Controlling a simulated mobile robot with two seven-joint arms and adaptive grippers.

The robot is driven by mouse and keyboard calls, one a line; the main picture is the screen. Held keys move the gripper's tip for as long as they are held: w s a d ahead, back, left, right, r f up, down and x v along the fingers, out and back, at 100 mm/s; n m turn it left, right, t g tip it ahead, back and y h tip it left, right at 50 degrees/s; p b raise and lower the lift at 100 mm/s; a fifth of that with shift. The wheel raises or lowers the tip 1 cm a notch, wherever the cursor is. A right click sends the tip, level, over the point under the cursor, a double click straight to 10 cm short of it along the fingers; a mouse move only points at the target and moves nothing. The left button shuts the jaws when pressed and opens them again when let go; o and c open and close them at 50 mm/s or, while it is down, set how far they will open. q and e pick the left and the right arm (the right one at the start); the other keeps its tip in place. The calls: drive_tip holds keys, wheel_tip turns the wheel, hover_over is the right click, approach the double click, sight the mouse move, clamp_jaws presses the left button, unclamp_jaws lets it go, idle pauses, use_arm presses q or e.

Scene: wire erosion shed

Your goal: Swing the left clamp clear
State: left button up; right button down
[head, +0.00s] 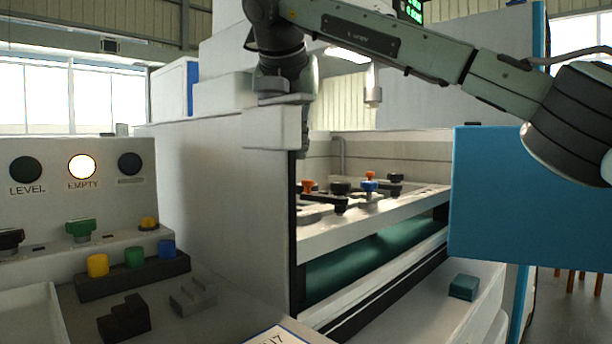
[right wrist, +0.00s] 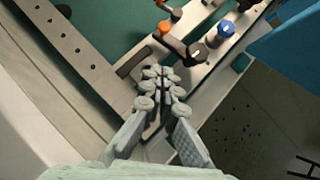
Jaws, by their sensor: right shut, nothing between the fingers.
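The left clamp (head: 325,199) is a dark bar on the pale rail inside the machine, with an orange knob (head: 308,186) at its left end and a black knob (head: 340,188) by its right end. The right wrist view shows the orange knob (right wrist: 165,28) and black knob (right wrist: 197,51) just beyond my right gripper (right wrist: 160,76). The gripper is shut and empty, with its fingers pointing toward the rail. In the head view my right wrist hangs above the machine's left wall, and the fingertips are largely hidden. My left gripper is not in view.
A blue knob (head: 369,186) and another black knob (head: 395,178) stand farther right on the rail. The blue panel (head: 500,190) stands at the right of the opening. A control panel (head: 75,210) with a lit EMPTY lamp (head: 82,167) stands at left.

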sight(309, 181)
drive_tip(key=x, duration=0.7)
drive_tip(key=shift+w+d+f, duration=0.1)
drive_tip(key=shift+w+f, duration=0.1)
drive_tip(key=shift+f, duration=0.05)
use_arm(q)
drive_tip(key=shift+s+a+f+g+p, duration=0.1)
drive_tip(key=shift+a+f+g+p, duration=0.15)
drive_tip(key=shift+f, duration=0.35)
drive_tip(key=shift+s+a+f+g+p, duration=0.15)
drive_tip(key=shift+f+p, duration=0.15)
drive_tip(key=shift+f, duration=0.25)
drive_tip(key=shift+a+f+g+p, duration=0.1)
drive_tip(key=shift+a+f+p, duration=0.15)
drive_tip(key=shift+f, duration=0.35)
use_arm(e)
drive_tip(key=shift+w+d+f, duration=0.1)
drive_tip(key=shift+w+d, duration=0.05)
drive_tip(key=shift+w, duration=0.8)
drive_tip(key=shift+w+d+f, duration=0.1)
drive_tip(key=shift+w+f, duration=0.05)
drive_tip(key=shift+w, duration=0.8)
drive_tip(key=shift+w, duration=0.1)
